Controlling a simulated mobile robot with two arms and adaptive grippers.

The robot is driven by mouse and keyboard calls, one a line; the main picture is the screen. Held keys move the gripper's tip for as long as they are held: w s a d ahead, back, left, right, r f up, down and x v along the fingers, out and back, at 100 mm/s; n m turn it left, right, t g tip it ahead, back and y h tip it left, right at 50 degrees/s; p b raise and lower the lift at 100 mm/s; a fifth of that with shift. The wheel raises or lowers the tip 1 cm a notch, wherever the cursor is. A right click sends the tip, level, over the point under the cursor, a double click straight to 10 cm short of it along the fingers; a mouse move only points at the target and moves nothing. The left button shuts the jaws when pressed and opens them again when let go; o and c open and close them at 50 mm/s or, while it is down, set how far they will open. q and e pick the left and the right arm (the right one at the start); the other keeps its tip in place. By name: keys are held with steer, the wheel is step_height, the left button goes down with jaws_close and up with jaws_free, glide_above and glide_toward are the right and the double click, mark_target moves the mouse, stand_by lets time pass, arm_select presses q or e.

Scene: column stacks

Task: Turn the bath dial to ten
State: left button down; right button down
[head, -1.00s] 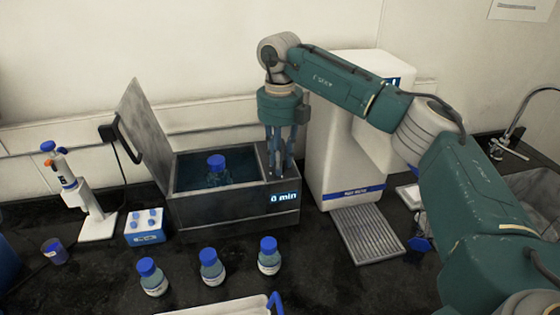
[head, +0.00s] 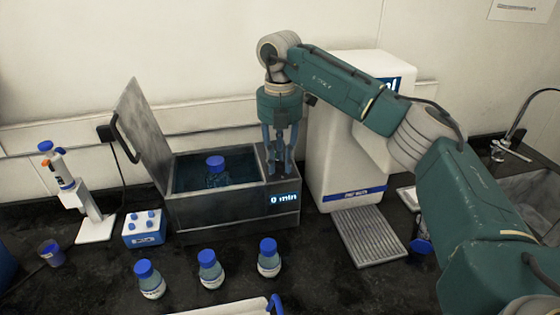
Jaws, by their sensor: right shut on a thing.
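The metal water bath (head: 233,215) stands open on the bench, and its display (head: 284,199) reads "0 min". A blue-capped bottle (head: 216,172) stands in the bath's water. My right gripper (head: 280,172) points straight down at the top panel on the bath's right side. Its fingers are shut on the bath dial, which is small and mostly hidden between the fingertips. My left gripper is not in view.
The raised lid (head: 135,125) leans at the bath's left. Three blue-capped bottles stand in front, the middle one (head: 210,270) among them. A white water dispenser (head: 340,150) with a grooved tray (head: 370,236) stands close on the right. A pipette stand (head: 95,228) is at left.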

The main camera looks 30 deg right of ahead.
mark_target(280, 161)
steer(key=shift+w+r+m, duration=0.1)
steer(key=shift+r+m, duration=0.1)
steer(key=shift+m, duration=0.5)
steer(key=c, duration=1.6)
jaws_free()
steer(key=shift+c, duration=0.2)
steer(key=shift+o, duration=0.9)
steer(key=shift+f, duration=0.1)
step_height(280, 161, up, 12)
